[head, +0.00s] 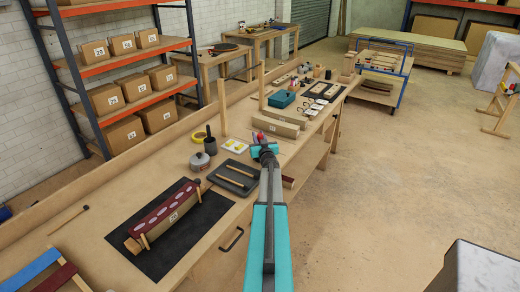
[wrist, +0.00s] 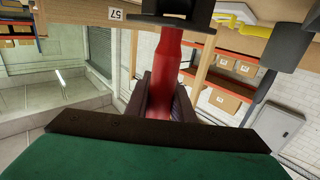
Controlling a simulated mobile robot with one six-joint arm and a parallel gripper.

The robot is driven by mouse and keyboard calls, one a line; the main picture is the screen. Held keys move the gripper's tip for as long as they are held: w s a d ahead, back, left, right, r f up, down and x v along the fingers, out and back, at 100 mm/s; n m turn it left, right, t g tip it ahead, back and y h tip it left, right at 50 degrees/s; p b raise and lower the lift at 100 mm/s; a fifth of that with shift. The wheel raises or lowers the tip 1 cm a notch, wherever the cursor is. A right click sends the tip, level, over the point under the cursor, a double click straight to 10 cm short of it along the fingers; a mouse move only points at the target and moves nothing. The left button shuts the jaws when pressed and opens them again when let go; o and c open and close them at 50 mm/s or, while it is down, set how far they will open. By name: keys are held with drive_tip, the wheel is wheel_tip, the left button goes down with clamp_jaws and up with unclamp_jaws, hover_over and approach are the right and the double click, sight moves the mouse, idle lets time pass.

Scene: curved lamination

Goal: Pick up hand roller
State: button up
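A red, rounded handle, which I take to be the hand roller's (wrist: 183,60), stands between the two dark fingers of my gripper (wrist: 168,92) in the wrist view. The fingers lie close along both sides of it. Its far end meets a dark block-like part at the top of the wrist view; the roller itself cannot be made out clearly. In the head view my gripper (head: 265,151) is over the workbench, just in front of a labelled beam, with a small red bit (head: 259,136) showing at its tip.
The workbench (head: 110,262) holds a dark mat with a labelled curved form (head: 165,222), a black tray (head: 232,178), a grey pot (head: 200,161), and a teal box (head: 281,99). Upright posts stand along its back. Shelves with boxes (head: 122,133) are behind.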

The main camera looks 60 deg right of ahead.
clamp_jaws()
drive_tip(key=shift+r, duration=0.1)
drive_tip(key=shift+r, duration=0.8)
drive_tip(key=s+d+r+b+v, duration=0.1)
drive_tip(key=r+b+v, duration=0.2)
drive_tip(key=v, duration=1.3)
drive_tip(key=shift+r, duration=0.2)
drive_tip(key=shift+s+d, duration=0.1)
